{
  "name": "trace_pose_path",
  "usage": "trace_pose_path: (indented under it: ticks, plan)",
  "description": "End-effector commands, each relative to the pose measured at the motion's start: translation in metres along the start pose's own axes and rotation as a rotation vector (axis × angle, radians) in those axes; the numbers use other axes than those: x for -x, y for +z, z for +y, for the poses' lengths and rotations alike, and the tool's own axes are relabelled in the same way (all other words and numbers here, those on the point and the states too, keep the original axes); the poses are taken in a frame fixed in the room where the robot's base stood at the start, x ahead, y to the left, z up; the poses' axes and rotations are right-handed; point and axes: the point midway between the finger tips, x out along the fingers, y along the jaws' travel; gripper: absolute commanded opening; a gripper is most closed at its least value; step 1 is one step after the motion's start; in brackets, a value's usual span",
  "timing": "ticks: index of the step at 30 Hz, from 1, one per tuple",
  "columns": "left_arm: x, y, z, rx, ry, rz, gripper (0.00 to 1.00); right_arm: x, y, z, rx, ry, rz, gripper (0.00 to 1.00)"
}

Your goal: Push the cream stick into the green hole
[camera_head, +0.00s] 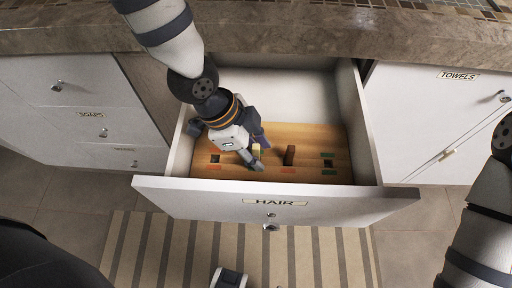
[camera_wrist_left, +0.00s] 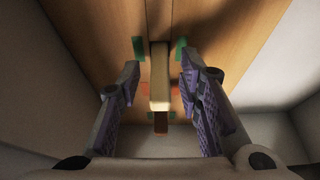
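The cream stick (camera_wrist_left: 160,75) stands in the left wrist view with its far end between two green marks (camera_wrist_left: 138,48) on the wooden board (camera_head: 312,138). How deep it sits in the hole there cannot be told. My left gripper (camera_wrist_left: 164,82) is open, one finger on each side of the stick, with gaps showing. In the head view the left gripper (camera_head: 252,150) reaches down into the drawer and partly hides the cream stick (camera_head: 256,148).
A brown stick (camera_head: 289,155) stands beside the cream one, near orange-red marks. Dark open holes show at the board's left (camera_head: 214,159) and right (camera_head: 328,163). The pulled-out drawer's front (camera_head: 330,206), labelled HAIR, and its side walls enclose the board. The stone counter (camera_head: 290,35) overhangs behind.

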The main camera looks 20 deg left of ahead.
Motion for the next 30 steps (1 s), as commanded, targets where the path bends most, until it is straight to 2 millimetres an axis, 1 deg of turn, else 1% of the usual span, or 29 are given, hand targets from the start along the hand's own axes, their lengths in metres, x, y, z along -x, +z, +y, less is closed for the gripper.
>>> trace_pose_path:
  ticks: [3, 5, 8, 12, 15, 18, 22, 30]
  plan:
    - [0.001, -0.001, 0.0, 0.0, -0.001, 0.0, 0.33, 0.0, 0.0, 0.0, 0.0, 0.0, 0.001, 0.4]
    - [0.006, -0.003, -0.001, -0.001, -0.002, 0.001, 0.33, 0.002, -0.001, 0.0, 0.0, 0.0, 0.005, 0.4]
    - [0.029, -0.004, -0.002, -0.001, -0.008, 0.004, 0.33, 0.01, -0.004, 0.0, 0.0, -0.001, 0.024, 0.4]
    - [0.071, -0.005, -0.003, -0.003, -0.014, 0.008, 0.33, 0.025, -0.011, -0.001, -0.001, -0.003, 0.063, 0.4]
    - [0.097, -0.005, -0.002, -0.002, -0.013, 0.007, 0.33, 0.034, -0.015, -0.001, -0.001, -0.004, 0.086, 0.4]
    - [0.114, -0.004, -0.002, -0.001, -0.009, 0.005, 0.33, 0.04, -0.018, -0.001, -0.002, -0.005, 0.103, 0.4]
    - [0.124, -0.003, -0.001, -0.001, -0.003, 0.002, 0.33, 0.043, -0.019, -0.001, -0.002, -0.006, 0.111, 0.4]
    - [0.123, -0.001, 0.0, 0.0, 0.003, -0.001, 0.33, 0.042, -0.018, -0.001, -0.002, -0.006, 0.108, 0.4]
